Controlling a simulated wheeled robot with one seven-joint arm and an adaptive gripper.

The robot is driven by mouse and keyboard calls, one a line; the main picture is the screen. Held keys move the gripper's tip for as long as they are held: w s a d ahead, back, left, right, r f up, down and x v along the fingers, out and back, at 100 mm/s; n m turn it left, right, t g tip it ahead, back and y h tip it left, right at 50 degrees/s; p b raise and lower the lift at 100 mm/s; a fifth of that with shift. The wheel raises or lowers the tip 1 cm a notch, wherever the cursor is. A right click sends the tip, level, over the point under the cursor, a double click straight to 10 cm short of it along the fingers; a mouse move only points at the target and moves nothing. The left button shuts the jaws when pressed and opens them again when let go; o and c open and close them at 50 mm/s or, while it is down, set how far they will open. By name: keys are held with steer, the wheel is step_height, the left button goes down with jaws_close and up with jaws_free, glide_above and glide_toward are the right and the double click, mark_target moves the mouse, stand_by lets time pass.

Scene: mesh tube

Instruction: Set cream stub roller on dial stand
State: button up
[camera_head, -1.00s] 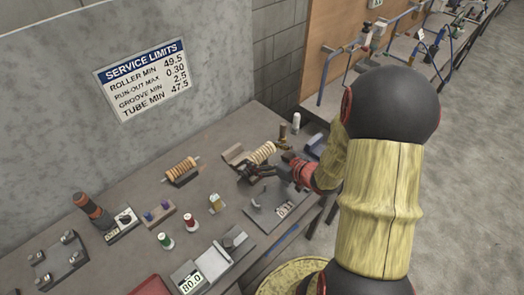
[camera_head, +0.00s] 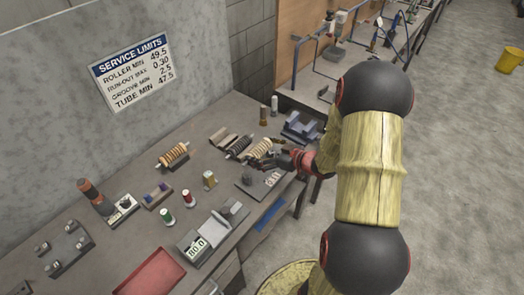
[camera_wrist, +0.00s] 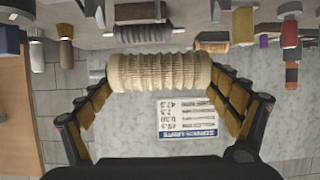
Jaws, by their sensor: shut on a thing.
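A cream ribbed roller (camera_wrist: 158,71) lies crosswise between the fingers of my gripper (camera_wrist: 160,84) in the wrist view. The fingers close on its two ends. In the head view the same roller (camera_head: 259,147) is held above the bench, and my gripper (camera_head: 274,156) partly covers it. A small unit with a round dial (camera_head: 124,203) stands at the left of the bench, and a plate with several posts (camera_head: 68,250) lies farther left. I cannot tell for certain which is the dial stand. Both are well away from my gripper.
A dark ribbed roller (camera_head: 238,146) is just left of the held one. A tan roller (camera_head: 174,154) rests on a cradle. Spools (camera_head: 188,197), a gauge reading 80.0 (camera_head: 196,247) and a red tray (camera_head: 150,274) occupy the front. A wall rises behind.

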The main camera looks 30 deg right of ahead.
steer(key=shift+f+b, duration=1.85)
steer(key=shift+f, duration=0.7)
steer(key=shift+p, duration=0.35)
steer(key=shift+f+b, duration=0.5)
steer(key=shift+f, duration=0.4)
stand_by(0.6)
steer(key=shift+s+f+p, duration=0.1)
steer(key=shift+p, duration=0.2)
stand_by(0.7)
steer(key=shift+p, duration=0.3)
stand_by(0.6)
steer(key=o, duration=1.2)
steer(key=shift+a, duration=0.1)
steer(key=shift+o, duration=0.2)
